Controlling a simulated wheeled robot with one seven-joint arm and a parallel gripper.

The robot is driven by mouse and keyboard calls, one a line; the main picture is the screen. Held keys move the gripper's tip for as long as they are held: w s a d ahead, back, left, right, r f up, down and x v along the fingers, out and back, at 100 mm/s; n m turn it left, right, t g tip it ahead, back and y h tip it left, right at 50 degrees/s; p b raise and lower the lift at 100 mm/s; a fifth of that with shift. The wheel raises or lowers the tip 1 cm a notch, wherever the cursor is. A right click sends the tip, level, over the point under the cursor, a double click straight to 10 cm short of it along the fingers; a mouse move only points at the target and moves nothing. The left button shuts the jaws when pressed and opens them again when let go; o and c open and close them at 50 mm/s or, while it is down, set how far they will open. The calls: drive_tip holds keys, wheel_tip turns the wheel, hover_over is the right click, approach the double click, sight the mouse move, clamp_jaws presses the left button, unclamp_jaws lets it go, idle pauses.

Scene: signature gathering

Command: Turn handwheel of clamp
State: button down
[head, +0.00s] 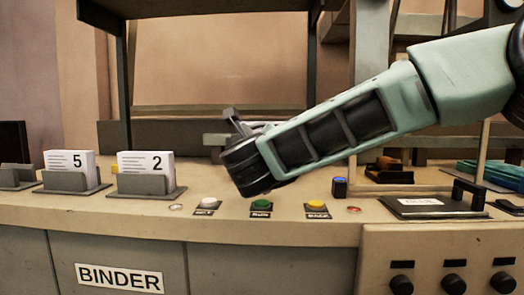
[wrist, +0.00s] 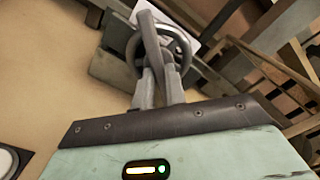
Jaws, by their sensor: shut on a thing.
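The clamp's handwheel (wrist: 184,47) is a dark grey ring with a bar across it, at the upper middle of the wrist view. My gripper (wrist: 159,76) reaches up to its near side, and its two grey fingers are shut on the wheel. The exact contact is hard to make out. The clamp's grey body (wrist: 108,66) shows behind and left of the wheel. A grey piece (head: 232,120) sticks up behind the wrist.
The beige counter (head: 120,215) carries card holders marked 5 (head: 70,172) and 2 (head: 146,176) at left. White (head: 208,203), green (head: 261,204) and yellow (head: 316,205) buttons line the front. A black-handled plate (head: 430,206) lies at right. A dark frame (head: 125,80) stands behind.

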drive_tip(key=shift+f, duration=0.1)
drive_tip(key=c, duration=1.4)
unclamp_jaws()
drive_tip(key=shift+c, duration=0.2)
drive_tip(key=s+b, duration=0.1)
drive_tip(key=s, duration=1.6)
drive_tip(key=shift+s+a, duration=0.25)
drive_tip(key=shift+a, duration=0.05)
